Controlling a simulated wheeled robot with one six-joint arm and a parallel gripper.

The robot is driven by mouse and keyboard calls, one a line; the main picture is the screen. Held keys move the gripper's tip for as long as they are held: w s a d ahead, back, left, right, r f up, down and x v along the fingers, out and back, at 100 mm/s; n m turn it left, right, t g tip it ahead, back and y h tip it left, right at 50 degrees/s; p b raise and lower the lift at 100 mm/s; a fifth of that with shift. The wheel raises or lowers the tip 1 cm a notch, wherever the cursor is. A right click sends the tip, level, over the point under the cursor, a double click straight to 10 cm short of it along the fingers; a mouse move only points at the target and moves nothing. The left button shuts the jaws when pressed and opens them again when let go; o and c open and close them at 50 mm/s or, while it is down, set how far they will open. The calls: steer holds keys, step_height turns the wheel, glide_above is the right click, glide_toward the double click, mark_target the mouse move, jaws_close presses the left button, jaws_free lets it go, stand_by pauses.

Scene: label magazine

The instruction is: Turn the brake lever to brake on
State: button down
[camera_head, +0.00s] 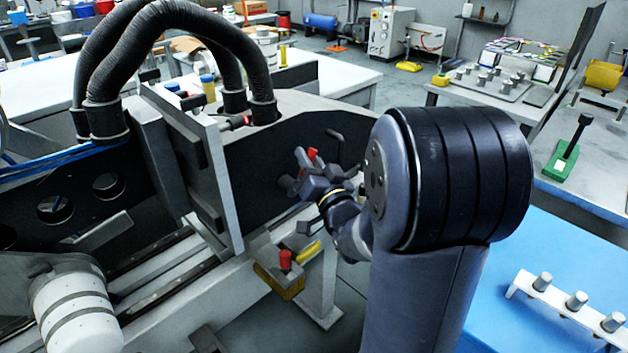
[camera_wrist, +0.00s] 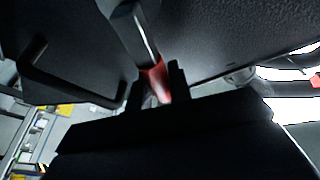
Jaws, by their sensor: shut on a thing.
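The brake lever shows as a red grip (camera_head: 311,154) on the dark side panel of the machine, in the middle of the head view. In the wrist view its grey bar comes down from the top and ends in the red grip (camera_wrist: 157,82). My gripper (camera_head: 303,163) is at the panel with its jaws around the red grip. In the wrist view the two dark fingers (camera_wrist: 158,88) stand on either side of the grip, shut on it. The lever's pivot and any brake marking are hidden or too small to read.
A dark bent handle (camera_head: 336,145) sticks out of the panel just right of the lever. Thick black hoses (camera_head: 180,40) arch over the machine at left. A red knob (camera_head: 286,259) on a yellow-edged bracket sits below. A blue-topped table (camera_head: 500,310) stands at right.

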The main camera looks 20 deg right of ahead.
steer(key=shift+s+a+r+n+t+y+b, duration=0.2)
steer(key=shift+a+n+y+b, duration=0.4)
steer(key=shift+n+b, duration=0.85)
steer(key=shift+s+a+r+n+t+y+b, duration=0.2)
steer(key=shift+a+n+y+b, duration=0.3)
steer(key=shift+n+b, duration=0.9)
steer(key=shift+s+a+f+n+t+y+b, duration=0.1)
steer(key=shift+s+a+n+y+b, duration=0.35)
steer(key=shift+n+b, duration=0.95)
steer(key=shift+w+a+r+m+y+b, duration=0.1)
steer(key=shift+w+a+m+y+b, duration=0.05)
steer(key=shift+a+m+y+b, duration=0.15)
steer(key=c, duration=1.3)
jaws_free()
steer(key=v, duration=1.1)
steer(key=shift+w+r, duration=0.1)
steer(key=shift+r, duration=0.05)
steer(key=x, duration=1.1)
steer(key=shift+d, duration=0.1)
